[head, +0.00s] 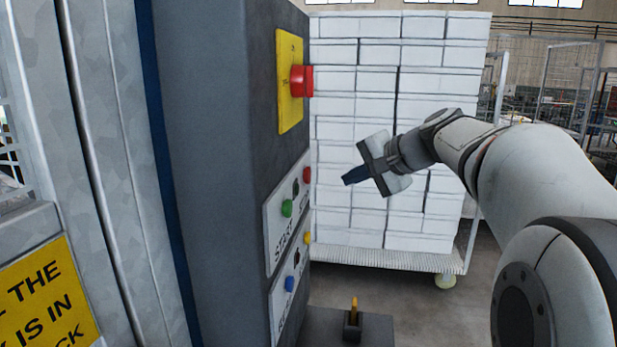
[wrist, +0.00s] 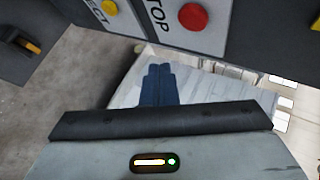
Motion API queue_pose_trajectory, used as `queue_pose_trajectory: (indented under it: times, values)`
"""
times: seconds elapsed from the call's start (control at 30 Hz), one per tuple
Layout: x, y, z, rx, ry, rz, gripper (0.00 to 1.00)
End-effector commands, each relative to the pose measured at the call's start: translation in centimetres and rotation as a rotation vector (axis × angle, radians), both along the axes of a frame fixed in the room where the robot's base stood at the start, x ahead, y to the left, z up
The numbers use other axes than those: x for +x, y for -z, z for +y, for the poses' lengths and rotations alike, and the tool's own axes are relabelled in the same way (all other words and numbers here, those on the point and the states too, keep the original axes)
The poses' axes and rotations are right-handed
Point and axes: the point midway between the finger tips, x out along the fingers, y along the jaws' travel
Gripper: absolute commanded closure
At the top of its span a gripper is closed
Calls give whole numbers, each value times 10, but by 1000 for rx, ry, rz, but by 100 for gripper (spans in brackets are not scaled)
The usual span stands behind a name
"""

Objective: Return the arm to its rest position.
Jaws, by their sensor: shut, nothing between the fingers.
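My gripper (head: 350,177) is at the end of my arm, which reaches in from the right of the head view. Its dark blue fingers are together and hold nothing. The fingers point left towards the button panel of the grey press cabinet (head: 222,150), with a gap between them and the panel. In the wrist view the fingers (wrist: 158,84) show together below the panel edge, with the white stack behind them.
The cabinet carries a red emergency knob (head: 301,81), a green button (head: 287,208), a red button (head: 307,174) and a blue button (head: 289,284). A cart of white blocks (head: 350,130) stands behind my gripper. A yellow-handled lever (head: 353,310) sits low in front.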

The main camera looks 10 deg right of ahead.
Motion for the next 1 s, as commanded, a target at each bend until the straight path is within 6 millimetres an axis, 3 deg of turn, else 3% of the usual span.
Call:
queue_pose_trajectory:
  times: [0.4,0.53,0.67,0.77,0.9,1.0]
  values:
    - [0,0,1,-2,-1,1,100]
    - [-17,17,10,-59,-27,28,100]
    - [-66,64,29,-233,-111,99,100]
    - [-121,113,38,-420,-212,161,100]
    - [-195,175,37,-678,-374,222,100]
    - [-234,207,31,-824,-474,245,100]
